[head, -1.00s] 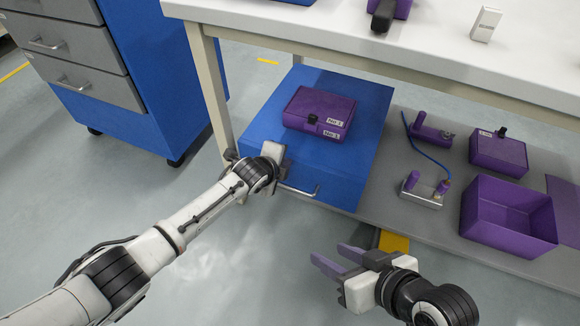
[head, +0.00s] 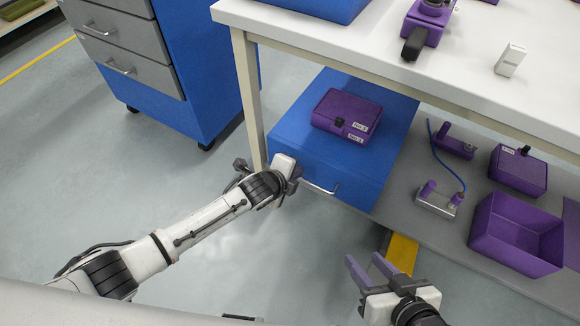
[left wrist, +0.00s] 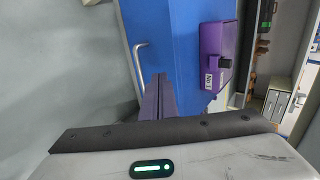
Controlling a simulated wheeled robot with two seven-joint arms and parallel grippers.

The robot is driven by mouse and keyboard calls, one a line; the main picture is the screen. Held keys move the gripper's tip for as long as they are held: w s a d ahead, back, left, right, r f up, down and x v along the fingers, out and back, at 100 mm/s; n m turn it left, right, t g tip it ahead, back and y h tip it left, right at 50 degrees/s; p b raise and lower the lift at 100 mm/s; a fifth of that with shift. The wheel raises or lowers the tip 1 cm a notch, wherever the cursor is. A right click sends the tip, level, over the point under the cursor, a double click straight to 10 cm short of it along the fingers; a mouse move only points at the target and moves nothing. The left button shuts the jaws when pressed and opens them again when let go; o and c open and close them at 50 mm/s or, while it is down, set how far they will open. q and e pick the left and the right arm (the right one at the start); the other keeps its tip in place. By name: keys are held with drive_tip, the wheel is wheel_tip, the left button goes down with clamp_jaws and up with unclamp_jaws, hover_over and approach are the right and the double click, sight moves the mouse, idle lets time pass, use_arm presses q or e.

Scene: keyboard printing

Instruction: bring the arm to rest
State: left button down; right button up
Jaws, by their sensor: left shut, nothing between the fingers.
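My left arm reaches in from the left in the head view. Its gripper (head: 297,173) is just in front of the blue drawer unit (head: 290,140) under the table, near the metal handle (head: 320,188). The left wrist view shows its two purple fingers (left wrist: 158,96) together with nothing between them. The handle (left wrist: 140,62) is beside and beyond the fingertips there, apparently apart from them. My right gripper (head: 364,260) is at the lower right in the head view, with its purple fingers apart and empty above the floor.
A labelled purple box (head: 345,112) lies on the blue unit. The lower shelf (head: 405,205) holds an open purple bin (head: 515,235), a smaller box (head: 518,170) and a metal fixture (head: 437,200). A table leg (head: 247,95) stands close to my left gripper.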

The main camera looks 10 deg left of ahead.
use_arm(q)
drive_tip(key=s+a+r+n+g+p, duration=0.1)
drive_tip(key=s+r+n, duration=0.25)
drive_tip(key=s, duration=0.35)
drive_tip(key=s+a+r+n+g+p, duration=0.1)
drive_tip(key=s+a+r+n, duration=0.15)
drive_tip(key=s+n, duration=0.3)
drive_tip(key=s+a+r+n+g+y, duration=0.2)
drive_tip(key=s+a+r+n, duration=0.3)
drive_tip(key=s+a, duration=0.4)
drive_tip(key=s+a+r+n+g+y, duration=0.1)
drive_tip(key=s+a+r+n+y, duration=0.1)
drive_tip(key=s+a+n, duration=0.65)
drive_tip(key=w+d+f+m+t+h, duration=0.1)
drive_tip(key=w+d+f+t+h, duration=0.15)
drive_tip(key=d, duration=0.25)
drive_tip(key=w+d+f+t+h, duration=0.1)
drive_tip(key=d+f+t, duration=0.15)
drive_tip(key=d, duration=0.25)
wheel_tip(320, 180, up, 10)
drive_tip(key=a+p, duration=0.1)
drive_tip(key=p, duration=1.4)
drive_tip(key=shift+s+a+r+m+y, duration=0.15)
drive_tip(key=shift+s+m+y, duration=0.05)
drive_tip(key=shift+m+y, duration=0.15)
use_arm(e)
wheel_tip(320, 180, up, 11)
drive_tip(key=s+d+h, duration=0.1)
drive_tip(key=d, duration=0.1)
drive_tip(key=shift+d+f, duration=0.1)
